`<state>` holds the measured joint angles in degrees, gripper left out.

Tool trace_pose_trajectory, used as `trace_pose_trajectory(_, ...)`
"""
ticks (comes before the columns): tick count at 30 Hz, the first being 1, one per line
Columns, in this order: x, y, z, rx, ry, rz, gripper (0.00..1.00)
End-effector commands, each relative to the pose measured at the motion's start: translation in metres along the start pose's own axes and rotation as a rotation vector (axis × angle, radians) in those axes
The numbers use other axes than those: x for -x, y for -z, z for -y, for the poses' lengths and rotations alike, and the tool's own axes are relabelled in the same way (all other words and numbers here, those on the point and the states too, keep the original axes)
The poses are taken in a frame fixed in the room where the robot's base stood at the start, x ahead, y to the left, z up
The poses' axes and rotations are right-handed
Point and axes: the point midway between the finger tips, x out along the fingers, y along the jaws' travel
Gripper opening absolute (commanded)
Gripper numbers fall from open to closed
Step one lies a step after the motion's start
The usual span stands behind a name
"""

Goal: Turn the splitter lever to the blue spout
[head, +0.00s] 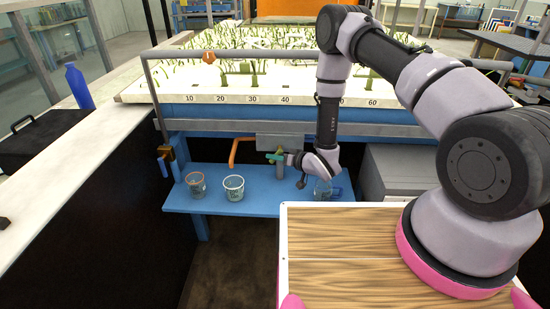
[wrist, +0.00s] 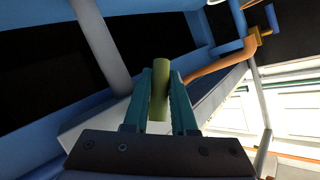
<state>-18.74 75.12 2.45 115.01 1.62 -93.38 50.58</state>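The splitter is a grey box (head: 281,141) under the flume's front edge. An olive upright cylinder, which looks like its lever (head: 281,168), shows in front of it, and it shows again in the wrist view (wrist: 160,95). My gripper (head: 275,157) reaches in from the right, its teal fingers on both sides of the cylinder with no clear gap. An orange spout (head: 233,151) bends down from the box's left side and shows in the wrist view (wrist: 215,65). I cannot make out a blue spout; my wrist covers the area right of the lever.
A blue bench (head: 258,203) below carries an orange-rimmed cup (head: 195,184), a pale-rimmed cup (head: 233,188) and a bluish cup (head: 322,191) partly behind my wrist. A blue-handled valve (head: 165,161) is at left. A grey cabinet (head: 398,172) stands right of my wrist.

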Motion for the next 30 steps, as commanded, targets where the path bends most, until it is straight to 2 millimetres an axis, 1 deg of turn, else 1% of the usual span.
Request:
trace_pose_trajectory(8,0.000,0.001,0.000,0.029,-0.025,0.024,0.00)
trace_pose_trajectory(14,0.002,0.000,-0.002,0.097,-0.090,0.089,0.00)
trace_pose_trajectory(30,0.010,-0.002,-0.010,0.404,-0.370,0.368,0.00)
